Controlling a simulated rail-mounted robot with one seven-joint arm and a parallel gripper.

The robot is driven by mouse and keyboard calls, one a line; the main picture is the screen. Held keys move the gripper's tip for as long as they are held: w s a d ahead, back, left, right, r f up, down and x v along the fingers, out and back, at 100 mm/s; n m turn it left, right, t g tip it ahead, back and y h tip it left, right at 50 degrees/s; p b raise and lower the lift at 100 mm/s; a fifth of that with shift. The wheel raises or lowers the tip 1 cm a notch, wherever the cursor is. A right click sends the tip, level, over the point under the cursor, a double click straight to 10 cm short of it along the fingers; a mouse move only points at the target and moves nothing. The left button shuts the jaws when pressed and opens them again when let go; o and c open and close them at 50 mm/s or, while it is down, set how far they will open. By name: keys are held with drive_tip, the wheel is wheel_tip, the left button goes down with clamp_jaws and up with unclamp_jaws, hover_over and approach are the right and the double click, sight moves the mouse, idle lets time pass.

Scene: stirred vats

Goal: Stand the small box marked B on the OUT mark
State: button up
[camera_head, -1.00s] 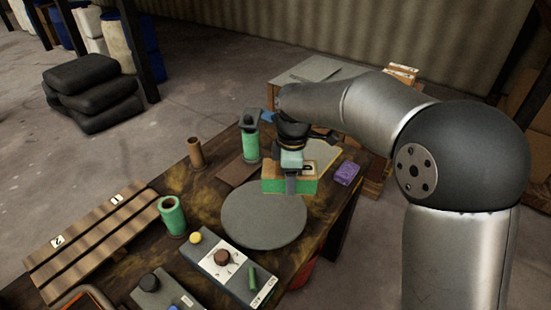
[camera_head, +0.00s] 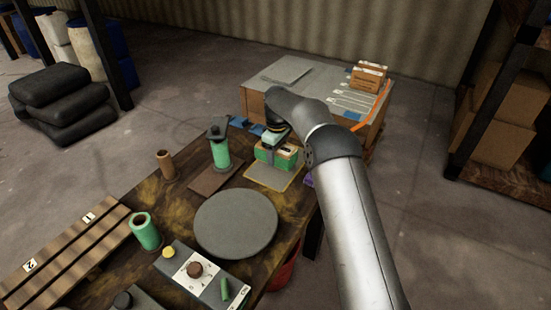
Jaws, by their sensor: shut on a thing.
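My gripper (camera_head: 273,138) is shut on a small green box (camera_head: 264,155) with a tan top band. A dark mark shows on the box, but it is too small to read. The box is at the far edge of a tan, yellow-edged mat (camera_head: 272,179) on the wooden table; I cannot tell whether it touches the surface. No OUT lettering is readable, so I cannot tell whether this mat is the OUT mark. My forearm covers the area to the right of the box.
A grey round disc (camera_head: 236,224) lies in front of the mat. A green cylinder with a dark top (camera_head: 219,149) stands left of the box. A grey-topped bench (camera_head: 310,72) is behind.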

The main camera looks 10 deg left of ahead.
drive_tip(key=w+f, duration=0.2)
drive_tip(key=f, duration=0.1)
drive_tip(key=shift+w+a, duration=0.3)
drive_tip(key=shift+w+f+p, duration=0.1)
drive_tip(key=shift+f+p, duration=0.3)
drive_tip(key=shift+f, duration=1.15)
drive_tip(key=shift+f, duration=0.25)
drive_tip(key=o, duration=1.3)
drive_tip(key=shift+o, duration=0.2)
drive_tip(key=shift+r, duration=0.15)
